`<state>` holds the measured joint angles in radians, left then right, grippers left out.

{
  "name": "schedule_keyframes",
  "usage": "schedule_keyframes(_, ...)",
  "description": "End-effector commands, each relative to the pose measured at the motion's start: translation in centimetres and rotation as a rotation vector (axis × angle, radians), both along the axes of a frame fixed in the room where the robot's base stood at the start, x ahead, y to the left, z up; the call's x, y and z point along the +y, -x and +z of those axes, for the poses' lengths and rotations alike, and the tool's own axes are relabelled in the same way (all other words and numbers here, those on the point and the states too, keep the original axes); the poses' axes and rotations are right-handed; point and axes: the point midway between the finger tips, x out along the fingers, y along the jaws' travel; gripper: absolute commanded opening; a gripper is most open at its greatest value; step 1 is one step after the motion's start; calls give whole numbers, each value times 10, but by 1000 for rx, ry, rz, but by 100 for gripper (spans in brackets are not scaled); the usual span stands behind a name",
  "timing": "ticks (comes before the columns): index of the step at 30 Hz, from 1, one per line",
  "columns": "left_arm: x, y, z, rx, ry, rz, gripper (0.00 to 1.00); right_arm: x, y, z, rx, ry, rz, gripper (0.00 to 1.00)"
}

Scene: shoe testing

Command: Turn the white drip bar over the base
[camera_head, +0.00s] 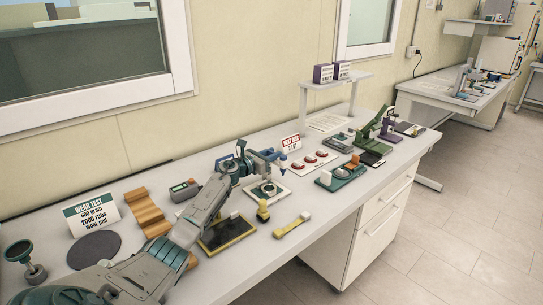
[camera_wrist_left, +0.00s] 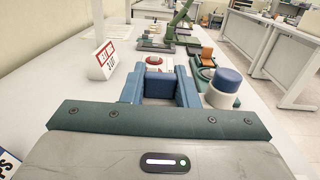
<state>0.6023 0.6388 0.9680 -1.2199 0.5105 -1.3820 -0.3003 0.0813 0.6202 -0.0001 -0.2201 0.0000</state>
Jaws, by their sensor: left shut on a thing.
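My left gripper (camera_head: 268,155) reaches from the left over a white base plate (camera_head: 283,192) with a dark green round part on it. In the left wrist view its blue fingers (camera_wrist_left: 160,90) are shut on a dark blue block (camera_wrist_left: 159,84). A blue round cap (camera_wrist_left: 229,80) on a white body stands just right of the fingers in that view. I cannot clearly pick out the white drip bar; the gripper hides part of the space above the base. My right gripper is not in view.
A red-and-white sign (camera_head: 291,142) stands close behind the gripper. A black tray with yellow edges (camera_head: 226,233) and yellow-ended pieces (camera_head: 290,225) lie in front. A green-based device (camera_head: 340,177) and white board with red pieces (camera_head: 313,161) are to the right.

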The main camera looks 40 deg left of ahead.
Motion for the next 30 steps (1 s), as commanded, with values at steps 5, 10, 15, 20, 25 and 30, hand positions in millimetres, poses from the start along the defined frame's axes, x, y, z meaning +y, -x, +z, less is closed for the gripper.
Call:
schedule_keyframes(5,0,0,-1,1,-1,1,49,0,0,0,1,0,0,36)
schedule_keyframes(10,0,0,0,1,0,1,49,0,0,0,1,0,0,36)
schedule_keyframes(15,0,0,4,0,-1,1,49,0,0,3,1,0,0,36)
schedule_keyframes(20,1,0,25,-1,-1,1,49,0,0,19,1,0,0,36)
schedule_keyframes(25,-7,10,40,4,-4,0,49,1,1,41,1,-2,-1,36)
schedule_keyframes(30,-22,32,43,4,-3,0,49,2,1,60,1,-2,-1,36)
